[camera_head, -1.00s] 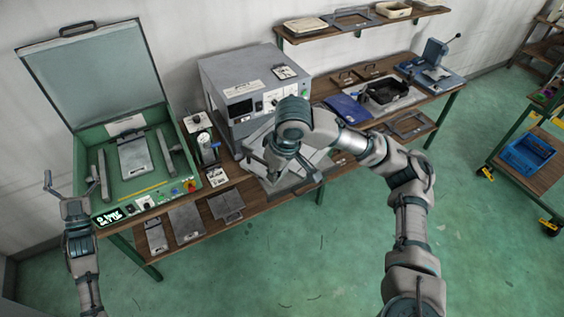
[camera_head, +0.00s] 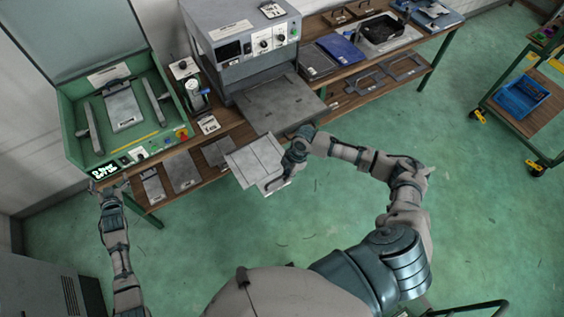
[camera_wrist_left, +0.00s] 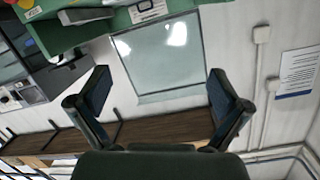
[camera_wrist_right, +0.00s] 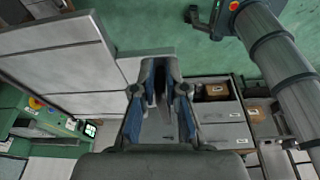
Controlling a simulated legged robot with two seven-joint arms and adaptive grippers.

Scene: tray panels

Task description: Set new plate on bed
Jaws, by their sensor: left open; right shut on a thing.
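My right gripper (camera_head: 284,182) is shut on the edge of a light grey plate (camera_head: 252,158) with seam lines, held in the air in front of the bench. In the right wrist view, the plate (camera_wrist_right: 70,68) fills the upper left and its tab sits at the fingers (camera_wrist_right: 160,80). A bare, flat dark grey bed (camera_head: 280,105) projects from the grey machine, beyond the held plate. My left gripper (camera_head: 110,188) is open and empty by the front left corner of the green case; its spread fingers show in the left wrist view (camera_wrist_left: 160,98).
The open green case (camera_head: 75,150) holds a grey plate (camera_head: 123,108) between two bars. A small gauge stand (camera_head: 193,95) is beside it. More plates (camera_head: 183,170) lie on the lower shelf. A blue tray (camera_head: 340,48) is farther right. A cart (camera_head: 530,115) stands right; the green floor is clear.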

